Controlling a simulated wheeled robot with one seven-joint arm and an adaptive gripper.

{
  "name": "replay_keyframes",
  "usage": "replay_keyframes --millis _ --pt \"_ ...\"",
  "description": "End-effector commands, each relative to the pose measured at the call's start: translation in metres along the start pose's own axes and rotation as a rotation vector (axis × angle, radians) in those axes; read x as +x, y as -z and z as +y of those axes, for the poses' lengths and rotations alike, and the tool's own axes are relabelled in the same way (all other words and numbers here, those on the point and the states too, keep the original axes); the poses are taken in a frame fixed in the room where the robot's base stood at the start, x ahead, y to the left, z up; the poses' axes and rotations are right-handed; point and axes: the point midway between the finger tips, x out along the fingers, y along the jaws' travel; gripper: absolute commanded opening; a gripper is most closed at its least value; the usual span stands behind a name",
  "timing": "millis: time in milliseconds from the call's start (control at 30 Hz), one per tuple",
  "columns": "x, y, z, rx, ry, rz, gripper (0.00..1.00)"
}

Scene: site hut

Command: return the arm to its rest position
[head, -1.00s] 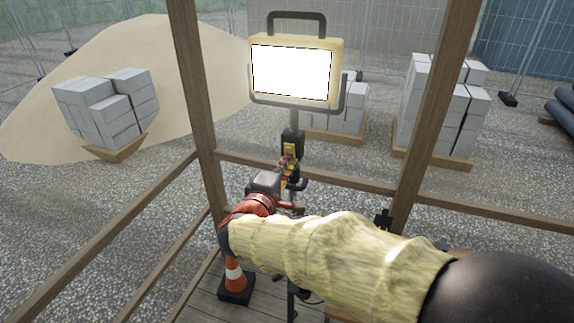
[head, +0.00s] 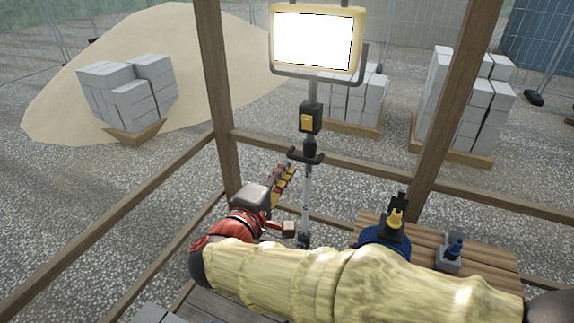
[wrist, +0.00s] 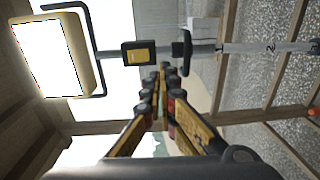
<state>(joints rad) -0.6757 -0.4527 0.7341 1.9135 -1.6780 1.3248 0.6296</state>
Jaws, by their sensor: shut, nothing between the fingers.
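My gripper (head: 284,174) is in the middle of the head view, at the end of my arm with its cream sleeve and red wrist section. Its yellow fingers with dark red joints point up and away, just left of the work lamp's pole. In the wrist view my gripper (wrist: 161,74) has its fingers converging to closed tips with nothing between them. The fingers look clear of the lamp stand, though the exact gap cannot be told. My sleeve hides part of the floor and the bench's near side.
A lit work lamp (head: 312,42) stands on a pole with a switch box (head: 311,118). A slatted wooden bench (head: 490,262) at right holds a blue and yellow tool (head: 388,232) and a smaller grey-blue item (head: 451,254). Timber posts and rails (head: 216,85) frame the space; block pallets stand outside.

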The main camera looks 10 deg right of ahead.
Motion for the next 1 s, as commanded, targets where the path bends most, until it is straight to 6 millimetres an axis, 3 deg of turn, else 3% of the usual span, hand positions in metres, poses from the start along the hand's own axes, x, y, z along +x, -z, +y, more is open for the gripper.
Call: replay_keyframes --millis 567,767,1000 --pt "0.000 0.002 -0.006 -0.058 0.023 0.008 0.00" --pt "-0.015 -0.031 -0.081 -0.153 0.295 -0.046 0.00" --pt "-0.064 -0.101 -0.168 -0.053 0.728 -0.142 0.00"
